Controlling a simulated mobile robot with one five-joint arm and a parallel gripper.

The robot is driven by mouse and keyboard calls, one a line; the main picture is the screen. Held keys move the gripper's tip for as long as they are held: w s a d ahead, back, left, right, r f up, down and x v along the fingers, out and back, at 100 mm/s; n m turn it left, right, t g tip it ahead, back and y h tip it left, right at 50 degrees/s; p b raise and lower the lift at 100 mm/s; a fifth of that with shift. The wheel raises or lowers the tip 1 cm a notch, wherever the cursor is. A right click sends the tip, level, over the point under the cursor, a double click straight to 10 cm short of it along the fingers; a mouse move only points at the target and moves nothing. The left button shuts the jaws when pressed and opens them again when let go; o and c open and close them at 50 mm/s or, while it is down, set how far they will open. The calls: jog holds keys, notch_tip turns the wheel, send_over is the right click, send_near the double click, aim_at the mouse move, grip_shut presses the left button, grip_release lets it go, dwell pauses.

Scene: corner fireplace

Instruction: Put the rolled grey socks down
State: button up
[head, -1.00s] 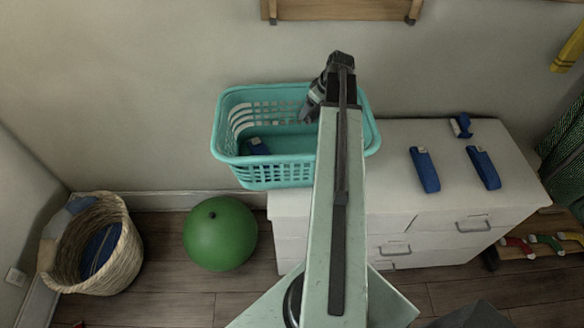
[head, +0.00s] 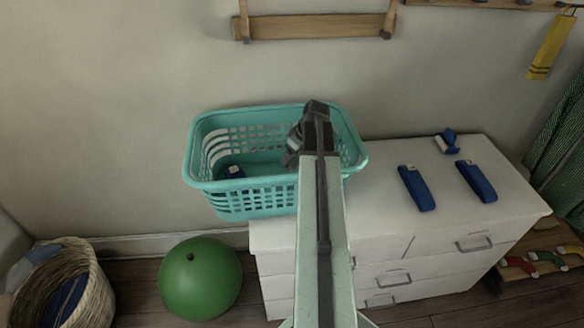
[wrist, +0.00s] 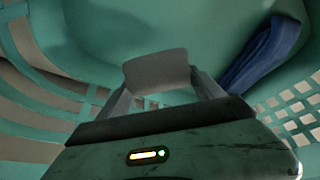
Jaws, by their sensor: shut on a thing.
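The rolled grey socks (wrist: 157,70) show in the wrist view as a grey bundle between my two fingers. My gripper (wrist: 160,85) is shut on them. In the head view my gripper (head: 294,152) is over the right part of the turquoise laundry basket (head: 262,206), inside its rim as seen from above. The arm hides the socks there. The wrist view shows the basket's walls and floor (wrist: 215,25) around the socks. I cannot tell whether the socks touch the floor.
A blue item (head: 233,172) lies inside the basket; a blue thing (wrist: 262,55) shows at right in the wrist view. Several blue items (head: 417,188) lie on the white dresser (head: 385,235). A green ball (head: 200,279) and wicker basket (head: 85,295) stand on the floor.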

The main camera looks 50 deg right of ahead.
notch_tip(320, 180, down, 4)
jog(key=b, duration=0.3)
jog(key=shift+r, duration=0.35)
jog(key=shift+f, duration=0.15)
jog(key=o, duration=1.5)
jog(key=shift+r+p, duration=0.3)
jog(key=shift+p, duration=0.05)
jog(key=p+v, duration=1)
jog(key=v, duration=0.1)
jog(key=shift+s+r+p, duration=0.2)
jog(key=shift+r+p, duration=0.15)
jog(key=shift+p, duration=0.05)
